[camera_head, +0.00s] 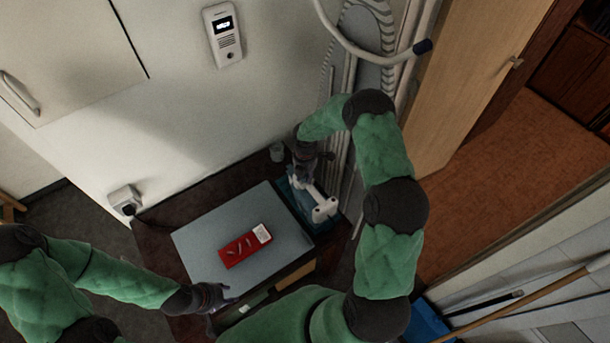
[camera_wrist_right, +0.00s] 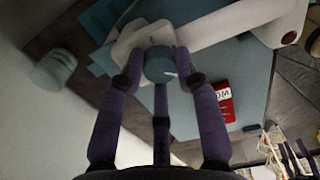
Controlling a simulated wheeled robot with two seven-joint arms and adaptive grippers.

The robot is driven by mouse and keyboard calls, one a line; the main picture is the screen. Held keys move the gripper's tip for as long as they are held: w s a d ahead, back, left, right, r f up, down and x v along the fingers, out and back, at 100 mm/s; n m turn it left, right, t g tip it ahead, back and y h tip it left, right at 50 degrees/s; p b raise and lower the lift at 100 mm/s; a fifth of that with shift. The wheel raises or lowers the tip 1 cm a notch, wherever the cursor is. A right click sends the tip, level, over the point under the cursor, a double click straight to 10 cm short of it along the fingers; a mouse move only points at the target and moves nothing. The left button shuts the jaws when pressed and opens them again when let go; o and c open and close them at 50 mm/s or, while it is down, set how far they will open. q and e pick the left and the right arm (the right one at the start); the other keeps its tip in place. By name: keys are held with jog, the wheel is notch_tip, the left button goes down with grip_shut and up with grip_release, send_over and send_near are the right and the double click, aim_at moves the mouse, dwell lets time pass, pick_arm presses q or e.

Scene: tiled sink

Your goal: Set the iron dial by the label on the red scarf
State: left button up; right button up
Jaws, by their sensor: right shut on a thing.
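The red scarf (camera_head: 240,249) lies folded on the grey-blue board, with a white label (camera_head: 262,234) at its upper right end. In the right wrist view the scarf (camera_wrist_right: 228,110) shows beyond a finger, and its label is partly hidden, so I cannot read the whole word. The white iron (camera_head: 323,208) stands at the board's right side. My right gripper (camera_wrist_right: 158,72) is shut on the round blue-grey dial (camera_wrist_right: 156,62) of the iron; a white pointer mark on the dial points right. My left gripper (camera_head: 217,297) is near the board's front edge, fingers unclear.
The board (camera_head: 205,238) covers most of a dark table (camera_head: 155,225). A small cup (camera_head: 277,151) stands at the table's back, near my right gripper. A wall socket (camera_head: 125,199) is at the left. A wooden door (camera_head: 480,70) stands at the right.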

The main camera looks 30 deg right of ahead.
jog(key=m, duration=0.1)
jog(key=m+b, duration=0.2)
jog(key=shift+s+a+f, duration=0.1)
jog(key=shift+a+f, duration=0.05)
jog(key=shift+f, duration=0.1)
pick_arm(q)
jog(key=shift+f+b, duration=1.25)
jog(key=shift+f, duration=1.1)
pick_arm(e)
jog(key=shift+r+m, duration=0.1)
jog(key=shift+m, duration=1.9)
grip_shut()
jog(key=o, duration=1.1)
grip_release()
jog(key=shift+o, duration=0.2)
jog(key=shift+r, duration=0.2)
jog(key=shift+w+r, duration=0.2)
jog(key=shift+r, duration=0.1)
notch_tip(320, 180, up, 11)
